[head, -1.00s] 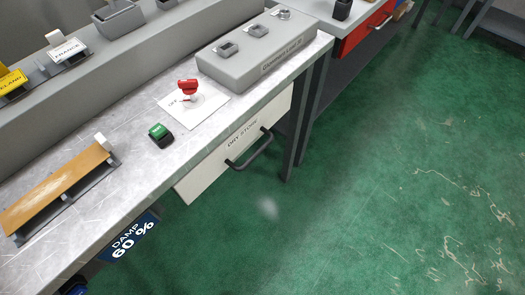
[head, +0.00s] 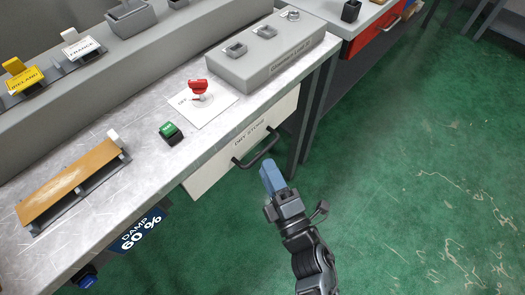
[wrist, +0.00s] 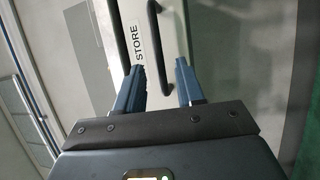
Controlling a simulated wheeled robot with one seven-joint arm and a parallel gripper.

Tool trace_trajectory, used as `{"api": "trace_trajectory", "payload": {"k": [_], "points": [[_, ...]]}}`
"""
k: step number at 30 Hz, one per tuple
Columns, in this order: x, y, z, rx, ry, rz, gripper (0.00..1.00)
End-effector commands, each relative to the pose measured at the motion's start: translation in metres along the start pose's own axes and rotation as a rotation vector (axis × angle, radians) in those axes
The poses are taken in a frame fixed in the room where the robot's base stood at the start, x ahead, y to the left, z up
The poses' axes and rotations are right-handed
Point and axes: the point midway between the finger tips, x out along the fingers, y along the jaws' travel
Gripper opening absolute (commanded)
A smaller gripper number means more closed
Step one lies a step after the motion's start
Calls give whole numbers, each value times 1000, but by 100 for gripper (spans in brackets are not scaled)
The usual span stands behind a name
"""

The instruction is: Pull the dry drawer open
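The dry drawer (head: 215,170) has a white front labelled "DRY STORE" and is under the right part of the grey workbench. It looks shut. Its dark bar handle (head: 258,155) runs along the front. My gripper (head: 272,178) is in front of the drawer, just below and right of the handle, apart from it in the head view. In the wrist view, my gripper (wrist: 160,85) has its two blue fingers apart with nothing between them. The drawer front (wrist: 150,50) with the word "STORE" and the handle (wrist: 157,30) lie beyond the fingertips.
On the bench are a red knob (head: 198,88) on a white plate, a green button block (head: 171,132) and an orange-topped ramp (head: 70,183). A blue "DAMP 60 %" sign (head: 138,230) hangs below the bench edge. The green floor at the right is clear.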

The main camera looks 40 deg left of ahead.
Motion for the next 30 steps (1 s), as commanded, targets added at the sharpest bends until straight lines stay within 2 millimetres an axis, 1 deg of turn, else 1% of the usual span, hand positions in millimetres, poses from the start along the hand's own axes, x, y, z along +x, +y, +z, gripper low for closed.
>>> {"api": "trace_trajectory", "payload": {"k": [1, 3, 6, 9, 15, 22, 30], "points": [[10, 2, 0, 1, 0, 2, 38], [21, 2, 0, 1, -1, 2, 38], [35, 2, 0, 2, -1, 1, 38], [45, 1, 0, 1, -2, 1, 38], [53, 0, 0, 1, -2, 0, 38], [53, 0, 1, 2, -2, 0, 38], [53, 0, 1, 2, -2, 0, 12]]}}
